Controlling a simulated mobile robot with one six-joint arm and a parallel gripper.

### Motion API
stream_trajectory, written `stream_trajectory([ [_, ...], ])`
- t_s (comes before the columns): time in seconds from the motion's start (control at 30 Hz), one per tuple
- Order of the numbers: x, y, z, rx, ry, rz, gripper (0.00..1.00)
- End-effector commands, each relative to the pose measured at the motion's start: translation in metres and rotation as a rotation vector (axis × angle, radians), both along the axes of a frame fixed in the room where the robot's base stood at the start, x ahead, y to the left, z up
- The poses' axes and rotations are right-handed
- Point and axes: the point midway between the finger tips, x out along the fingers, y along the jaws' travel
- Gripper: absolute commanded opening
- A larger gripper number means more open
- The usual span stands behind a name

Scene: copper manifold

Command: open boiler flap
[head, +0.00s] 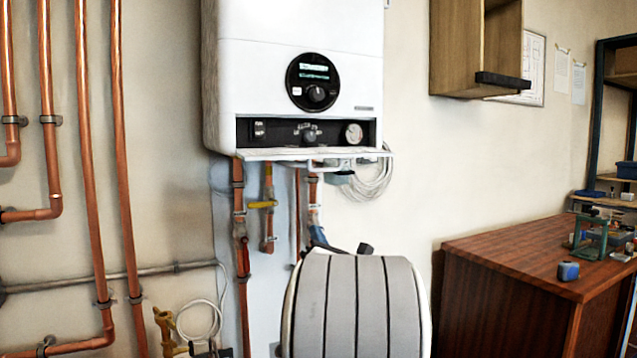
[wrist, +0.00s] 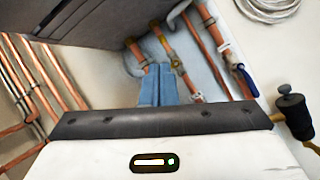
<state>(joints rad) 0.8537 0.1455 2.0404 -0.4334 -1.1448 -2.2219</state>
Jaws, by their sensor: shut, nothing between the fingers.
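The white boiler (head: 290,75) hangs on the wall in the head view. Its flap (head: 315,154) is folded out from the bottom front edge, roughly level and seen nearly edge-on. The dark control recess (head: 280,132) above it is exposed, with a knob and a round gauge (head: 353,133). My gripper's blue fingers (wrist: 156,72) are together and empty in the wrist view. They are below the boiler, near the copper pipes, and I see no contact with the flap. In the head view my grey arm hides most of the gripper.
Copper pipes with a yellow valve handle (head: 262,204) run below the boiler. More copper pipes (head: 90,150) line the left wall. A wooden cabinet (head: 478,45) hangs at the upper right. A wooden workbench (head: 520,250) stands at the right.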

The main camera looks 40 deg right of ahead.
Motion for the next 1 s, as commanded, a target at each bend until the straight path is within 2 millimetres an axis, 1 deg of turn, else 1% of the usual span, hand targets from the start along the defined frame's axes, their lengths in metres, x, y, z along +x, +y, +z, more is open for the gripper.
stream_trajectory([
  [0.03, -0.013, -0.014, 0.010, -0.118, -0.018, -0.042, 0.00],
  [0.13, -0.032, -0.025, 0.025, -0.316, -0.051, -0.107, 0.00],
  [0.23, -0.045, -0.031, 0.033, -0.437, -0.074, -0.152, 0.00],
  [0.33, -0.049, -0.033, 0.038, -0.492, -0.085, -0.172, 0.00],
  [0.47, -0.042, -0.035, 0.047, -0.506, -0.090, -0.176, 0.00],
  [0.57, -0.029, -0.038, 0.059, -0.503, -0.091, -0.175, 0.00],
  [0.9, 0.024, -0.055, 0.106, -0.501, -0.090, -0.176, 0.00],
  [0.93, 0.015, -0.053, 0.108, -0.502, -0.090, -0.179, 0.00],
  [1.0, 0.003, -0.050, 0.113, -0.500, -0.089, -0.180, 0.00],
])
